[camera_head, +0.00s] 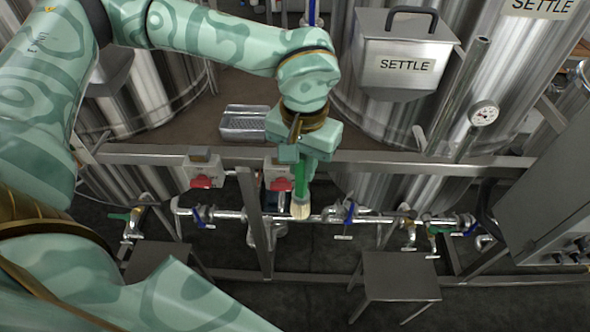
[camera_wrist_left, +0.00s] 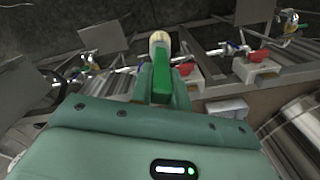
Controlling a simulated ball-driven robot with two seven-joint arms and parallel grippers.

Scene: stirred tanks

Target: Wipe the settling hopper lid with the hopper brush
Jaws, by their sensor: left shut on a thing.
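The settling hopper is a steel box marked SETTLE with a flat lid (camera_head: 405,24) and a dark handle, at the upper right in the head view. My left gripper (camera_head: 306,160) is shut on the green handle of the hopper brush (camera_head: 300,207), whose pale bristles point down. The brush is in the air in front of the tank frame, left of and below the lid, apart from it. In the left wrist view the brush (camera_wrist_left: 160,60) sticks out past the gripper body. My right gripper is in neither view.
A metal tray (camera_head: 245,122) sits on the brown deck behind the gripper. A steel rail (camera_head: 400,160), red-knobbed switch boxes (camera_head: 205,178) and pipes with valves are close by. A gauge (camera_head: 484,114) and slanted pipe stand right of the hopper. A steel stool (camera_head: 400,275) stands below.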

